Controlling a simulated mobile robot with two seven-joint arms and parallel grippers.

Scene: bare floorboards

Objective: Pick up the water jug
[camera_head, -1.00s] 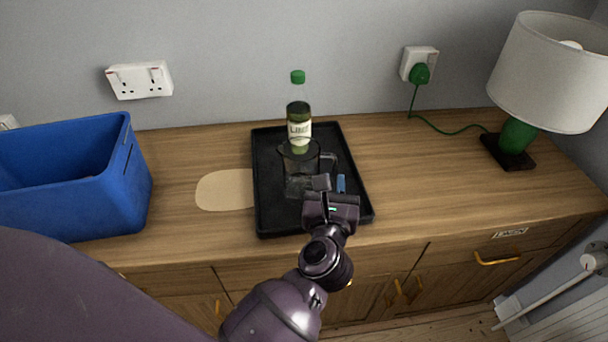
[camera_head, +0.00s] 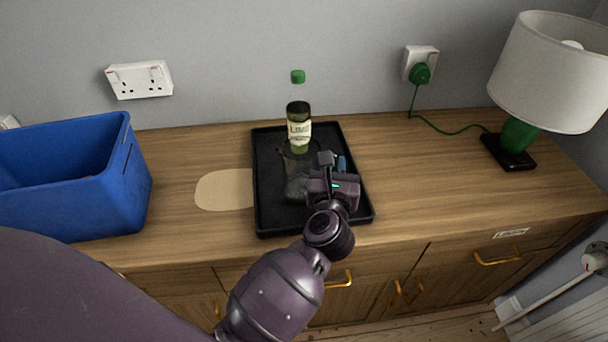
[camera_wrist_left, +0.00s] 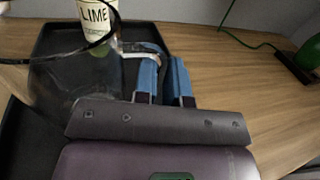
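The water jug (camera_head: 296,180) is clear, dark-looking glass and stands upright on the black tray, in front of the lime bottle. In the left wrist view the jug (camera_wrist_left: 62,88) is at the left, with its dark rim and a handle on its right side. My left gripper (camera_head: 341,163) is at the handle side of the jug. Its two blue fingers (camera_wrist_left: 166,68) are apart with a narrow gap, and the handle reaches to the fingertips. Whether the handle lies fully between them is hard to see. My right gripper is not in view.
The black tray (camera_head: 262,212) lies on the wooden cabinet top (camera_head: 410,180). A green-capped lime bottle (camera_head: 299,128) stands behind the jug. A blue crate (camera_head: 125,185) is at left, a pale oval mat (camera_head: 222,190) beside the tray, and a lamp (camera_head: 545,80) at right.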

